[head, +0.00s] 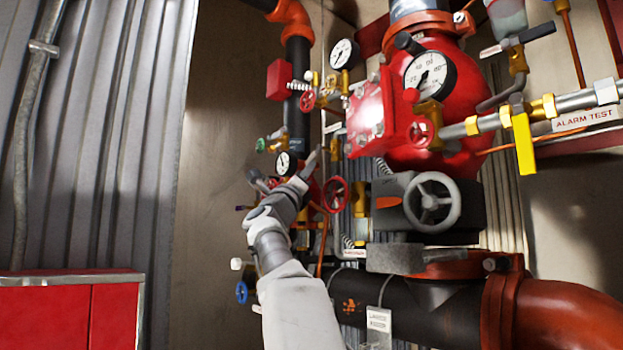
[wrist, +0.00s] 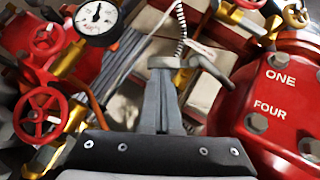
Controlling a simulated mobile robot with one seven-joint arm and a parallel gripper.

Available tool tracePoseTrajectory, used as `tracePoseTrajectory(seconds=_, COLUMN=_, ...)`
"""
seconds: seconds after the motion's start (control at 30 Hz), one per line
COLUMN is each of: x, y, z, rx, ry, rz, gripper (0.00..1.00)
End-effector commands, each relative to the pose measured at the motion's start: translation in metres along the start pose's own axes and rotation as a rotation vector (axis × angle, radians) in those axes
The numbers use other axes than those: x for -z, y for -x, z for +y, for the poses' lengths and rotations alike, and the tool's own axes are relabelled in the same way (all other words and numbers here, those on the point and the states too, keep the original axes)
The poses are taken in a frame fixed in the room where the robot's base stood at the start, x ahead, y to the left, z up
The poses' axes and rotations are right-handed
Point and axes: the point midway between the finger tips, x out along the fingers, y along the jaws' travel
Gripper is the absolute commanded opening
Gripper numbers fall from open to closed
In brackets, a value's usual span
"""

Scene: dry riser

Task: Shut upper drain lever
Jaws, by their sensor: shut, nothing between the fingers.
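My gripper (head: 314,160) is among the small valves left of the large red valve body, with its fingers together and nothing held. In the wrist view its fingers (wrist: 163,95) point up the picture, and their tips overlap a small grey part near a brass fitting (wrist: 188,75). I cannot tell whether they touch it. A dark lever-like handle (wrist: 219,66) lies to the right of the fingertips, apart from them. I cannot tell for sure which part is the upper drain lever. My forearm and gripper hide part of this area in the head view.
Red handwheels (head: 335,195) and pressure gauges (head: 430,75) crowd around my gripper. A grey handwheel (head: 432,202) and a yellow lever (head: 523,143) are to the right. A thick black pipe (head: 430,312) runs below. A red cabinet (head: 70,310) stands at lower left.

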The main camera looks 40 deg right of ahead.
Motion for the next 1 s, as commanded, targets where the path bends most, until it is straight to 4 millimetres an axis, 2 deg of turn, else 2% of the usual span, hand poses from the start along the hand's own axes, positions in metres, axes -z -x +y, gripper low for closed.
tracePoseTrajectory(seconds=0.43, x=-0.010, y=-0.011, z=0.009, rx=0.190, ry=-0.190, rz=0.001, gripper=0.00)
tracePoseTrajectory(seconds=1.0, x=-0.019, y=-0.020, z=0.013, rx=0.186, ry=-0.187, rz=0.001, gripper=0.00)
